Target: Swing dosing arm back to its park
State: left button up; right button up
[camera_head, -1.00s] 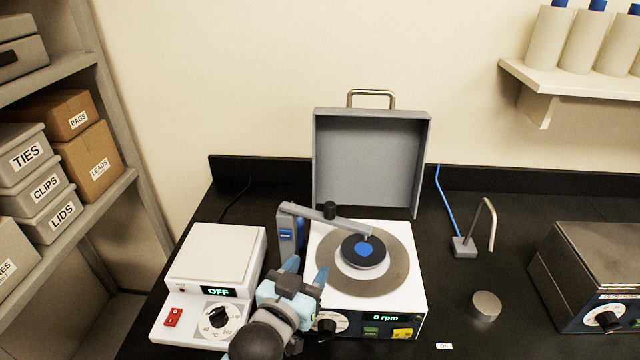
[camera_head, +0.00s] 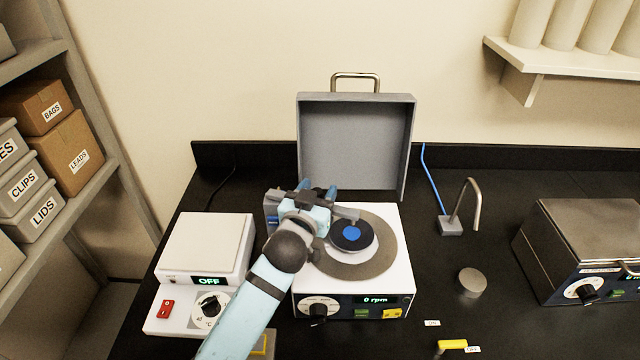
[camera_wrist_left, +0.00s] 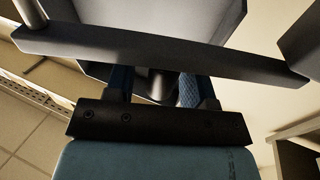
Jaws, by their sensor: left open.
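The dosing arm (camera_head: 347,213) is a grey bar on a grey-and-blue post (camera_head: 271,208) at the left of the spinner. Its free end reaches over the dark disc with a blue centre (camera_head: 352,235). My left gripper (camera_head: 318,188) is over the bar and hides its middle and its black knob in the head view. In the left wrist view, the bar (camera_wrist_left: 160,50) crosses in front of the open fingers (camera_wrist_left: 155,90). A dark knob (camera_wrist_left: 160,84) shows between the fingers; I cannot tell whether they touch it. My right gripper is not in view.
The spinner's grey lid (camera_head: 355,145) stands open behind, and its display reads 0 rpm. A white hotplate (camera_head: 207,248) reading OFF is at the left. A bent metal tube (camera_head: 470,205) and a metal cylinder (camera_head: 472,282) stand to the right, with dark bench between.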

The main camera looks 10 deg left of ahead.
pick_arm(q)
jog(key=shift+w, duration=0.75)
jog(key=shift+d, duration=0.1)
grip_shut()
